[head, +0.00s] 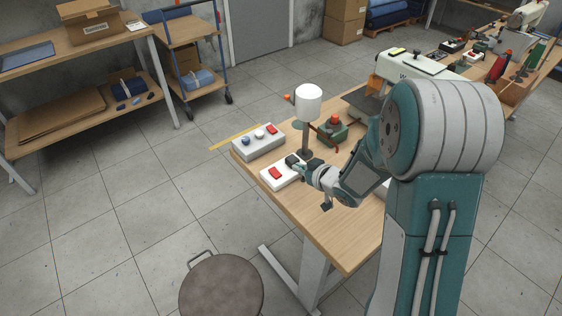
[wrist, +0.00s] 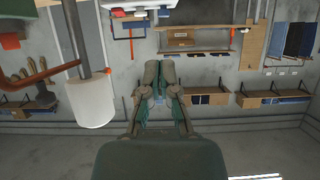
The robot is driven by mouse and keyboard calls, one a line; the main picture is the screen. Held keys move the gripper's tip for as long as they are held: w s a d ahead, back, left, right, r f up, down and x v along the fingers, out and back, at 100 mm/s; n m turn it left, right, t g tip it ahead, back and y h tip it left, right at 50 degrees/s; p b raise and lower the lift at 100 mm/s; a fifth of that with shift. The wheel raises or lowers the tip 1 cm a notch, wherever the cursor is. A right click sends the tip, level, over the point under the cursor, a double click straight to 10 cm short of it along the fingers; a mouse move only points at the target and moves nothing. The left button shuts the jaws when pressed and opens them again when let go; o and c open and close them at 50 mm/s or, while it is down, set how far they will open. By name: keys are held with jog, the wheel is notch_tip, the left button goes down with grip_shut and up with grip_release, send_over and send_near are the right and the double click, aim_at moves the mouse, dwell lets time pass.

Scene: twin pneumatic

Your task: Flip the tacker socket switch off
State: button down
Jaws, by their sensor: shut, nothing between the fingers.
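A white socket box (head: 283,174) with a red rocker switch (head: 276,173) lies near the left end of the wooden table in the head view. A dark block, perhaps a plug, sits at its right end. I cannot tell from the picture which appliance the box serves, nor the rocker's position. My gripper (head: 303,169) reaches in from the right, with its tips close to the right end of the box; contact cannot be told. In the wrist view my gripper (wrist: 159,76) is shut and empty, and the socket is out of that view.
A grey box (head: 258,142) with knobs and a red switch lies behind. A white-headed post (head: 308,104) stands close to my gripper and shows in the wrist view (wrist: 92,100). A green device (head: 332,130) with a red top stands beyond. A stool (head: 221,285) is in front.

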send_over(277, 171)
jog(key=s, duration=0.1)
jog(key=f, duration=0.4)
jog(key=shift+d+f, duration=0.15)
jog(key=shift+d, duration=0.1)
jog(key=shift+w+a+f, duration=0.15)
jog(key=shift+f, duration=0.45)
jog(key=shift+w+a+f, duration=0.15)
jog(key=shift+f, duration=0.45)
jog(key=shift+w+d+f, duration=0.2)
jog(key=shift+f, duration=0.45)
jog(key=shift+a, duration=0.2)
